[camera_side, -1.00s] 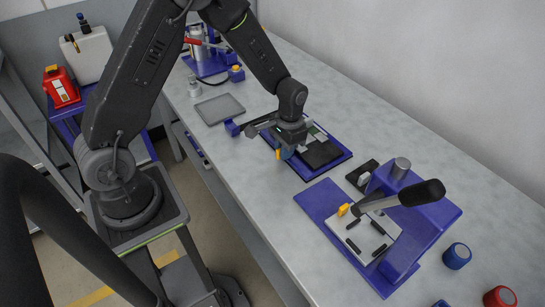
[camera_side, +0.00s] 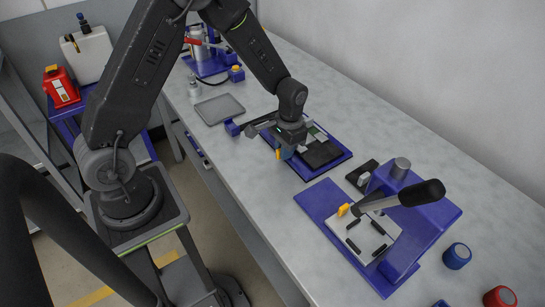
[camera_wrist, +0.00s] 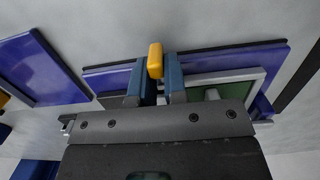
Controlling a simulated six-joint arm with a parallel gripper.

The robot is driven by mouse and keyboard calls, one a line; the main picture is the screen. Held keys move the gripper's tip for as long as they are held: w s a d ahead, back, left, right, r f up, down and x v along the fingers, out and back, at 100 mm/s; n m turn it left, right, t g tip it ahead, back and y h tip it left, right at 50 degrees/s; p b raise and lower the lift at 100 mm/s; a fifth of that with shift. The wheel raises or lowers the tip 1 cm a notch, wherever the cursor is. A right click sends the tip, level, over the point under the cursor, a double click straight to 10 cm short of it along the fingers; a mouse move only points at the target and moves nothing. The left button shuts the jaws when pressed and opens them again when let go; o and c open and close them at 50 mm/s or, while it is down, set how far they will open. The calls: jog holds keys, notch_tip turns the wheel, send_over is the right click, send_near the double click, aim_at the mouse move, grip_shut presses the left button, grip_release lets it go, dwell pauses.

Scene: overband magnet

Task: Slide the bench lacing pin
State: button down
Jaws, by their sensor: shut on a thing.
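The yellow lacing pin (camera_wrist: 155,60) stands up between the two blue fingers of my gripper (camera_wrist: 157,80) in the wrist view. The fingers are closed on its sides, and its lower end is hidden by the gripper. In the side view my gripper (camera_side: 284,152) is low over the near left edge of a blue-based fixture (camera_side: 308,176) on the bench, with the yellow pin (camera_side: 278,154) showing at the fingertips. The fixture carries a dark block (camera_side: 321,154) and a green panel with a light frame (camera_wrist: 233,90), partly hidden by my gripper.
A blue press (camera_side: 430,222) with a black-tipped lever stands to the right of the fixture. A grey tray (camera_side: 219,109) lies to its left. Blue and red round caps (camera_side: 457,256) sit at the right. The bench (camera_side: 400,125) is clear towards the wall.

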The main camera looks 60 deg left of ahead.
jog(key=shift+w, duration=0.5)
dwell(0.3)
jog(key=c, duration=1.3)
grip_release()
jog(key=shift+r, duration=0.1)
jog(key=shift+o, duration=0.9)
jog(key=shift+w+r, duration=0.1)
jog(key=shift+r, duration=0.05)
jog(key=r, duration=1.3)
jog(key=shift+w+r, duration=0.25)
jog(key=shift+w, duration=0.05)
jog(key=s+d+r+t, duration=0.1)
jog(key=s+r+t, duration=0.1)
jog(key=s+r, duration=0.2)
jog(key=s+d+r+t, duration=0.1)
jog(key=s+r, duration=0.3)
jog(key=s, duration=0.5)
jog(key=s+d+r+t, duration=0.2)
jog(key=s+r+t, duration=0.1)
jog(key=s, duration=0.4)
jog(key=shift+s+d+r+t, duration=0.1)
jog(key=shift+s+r+t, duration=0.15)
jog(key=shift+r+t, duration=0.2)
